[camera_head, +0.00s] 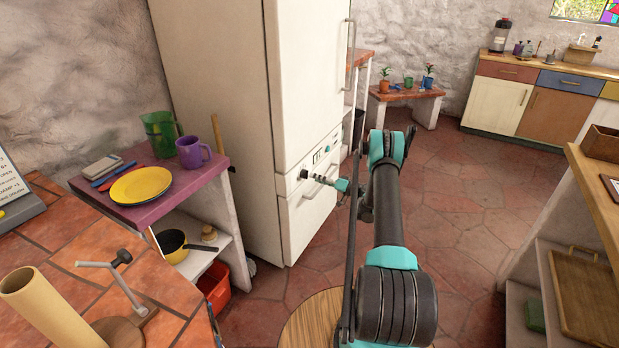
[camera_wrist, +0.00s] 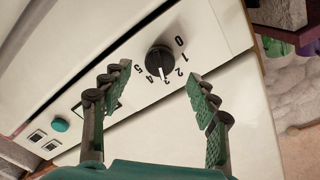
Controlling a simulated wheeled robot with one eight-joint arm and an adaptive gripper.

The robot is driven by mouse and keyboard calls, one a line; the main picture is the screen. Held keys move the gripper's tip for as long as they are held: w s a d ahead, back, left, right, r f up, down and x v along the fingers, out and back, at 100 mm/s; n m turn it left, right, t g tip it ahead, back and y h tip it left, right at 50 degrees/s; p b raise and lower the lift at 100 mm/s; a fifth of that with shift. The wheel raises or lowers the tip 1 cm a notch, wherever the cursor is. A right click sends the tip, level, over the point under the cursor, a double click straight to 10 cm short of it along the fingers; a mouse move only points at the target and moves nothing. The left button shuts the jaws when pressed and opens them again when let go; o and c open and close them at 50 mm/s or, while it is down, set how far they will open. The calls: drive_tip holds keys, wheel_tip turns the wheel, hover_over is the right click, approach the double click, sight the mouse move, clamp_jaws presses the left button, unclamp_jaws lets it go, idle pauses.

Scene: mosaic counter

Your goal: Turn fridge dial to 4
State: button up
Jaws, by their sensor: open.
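The fridge dial (camera_wrist: 159,60) is a round black knob with a light pointer mark on the fridge's pale control panel, in the upper middle of the wrist view. Numbers 0 to 5 curve around it; the mark seems to point near 3. My gripper (camera_wrist: 159,74) is open, its two dark and teal fingers spread left and right of the dial and apart from it. In the head view my gripper (camera_head: 314,178) is at the panel of the tall cream fridge (camera_head: 228,110), and the dial is too small to read there.
A teal button (camera_wrist: 61,124) and small switches (camera_wrist: 44,141) share the panel. Tiled floor (camera_head: 460,220) is open to the right.

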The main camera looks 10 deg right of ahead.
sight(305, 174)
drive_tip(key=shift+x, duration=2.2)
drive_tip(key=c, duration=1.2)
